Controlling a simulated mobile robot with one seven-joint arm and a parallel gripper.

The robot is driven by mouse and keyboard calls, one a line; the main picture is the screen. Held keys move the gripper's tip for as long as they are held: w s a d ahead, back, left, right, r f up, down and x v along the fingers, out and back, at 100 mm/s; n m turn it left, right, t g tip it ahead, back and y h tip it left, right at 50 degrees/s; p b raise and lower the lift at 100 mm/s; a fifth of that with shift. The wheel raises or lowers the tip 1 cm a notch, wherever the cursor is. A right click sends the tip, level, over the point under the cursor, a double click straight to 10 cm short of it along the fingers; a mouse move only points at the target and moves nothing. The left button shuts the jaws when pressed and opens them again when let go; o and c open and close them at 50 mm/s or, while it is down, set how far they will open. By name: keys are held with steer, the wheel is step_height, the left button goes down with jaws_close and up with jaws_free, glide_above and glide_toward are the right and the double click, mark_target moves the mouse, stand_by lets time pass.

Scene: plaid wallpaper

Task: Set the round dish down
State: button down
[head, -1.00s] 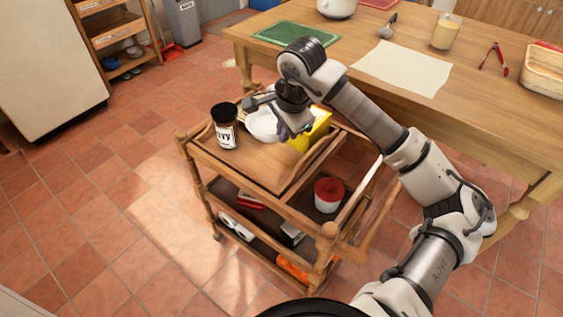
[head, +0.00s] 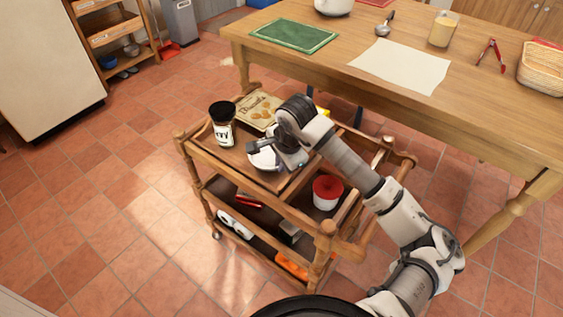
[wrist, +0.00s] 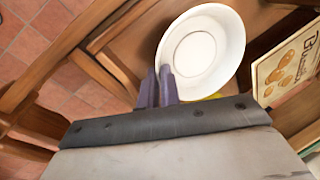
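The round dish is a white, shallow bowl (wrist: 203,50) with a ring in its middle; the head view also shows it (head: 262,159), partly behind my gripper. It is over the top tray of the wooden cart (head: 210,157). My gripper (wrist: 160,76) has its two purple-grey fingers close together at the dish's near left rim, shut on it. The dish looks roughly level and low over the tray. I cannot tell whether its base touches the wood.
A yellow thing (head: 322,112) is mostly hidden by my arm. The cart's lower shelves hold a red-lidded tub (head: 326,190) and other items. The wooden table (head: 350,45) is behind.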

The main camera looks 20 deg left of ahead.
steer(key=shift+f+b, duration=0.2)
steer(key=shift+b, duration=0.1)
steer(key=c, duration=1.6)
jaws_free()
steer(key=shift+r, duration=0.1)
steer(key=shift+r+p, duration=0.2)
steer(key=shift+p, duration=0.2)
steer(key=v, duration=1.1)
steer(key=shift+d+r+b, duration=0.15)
steer(key=shift+r+b, duration=0.25)
steer(key=shift+s, duration=0.1)
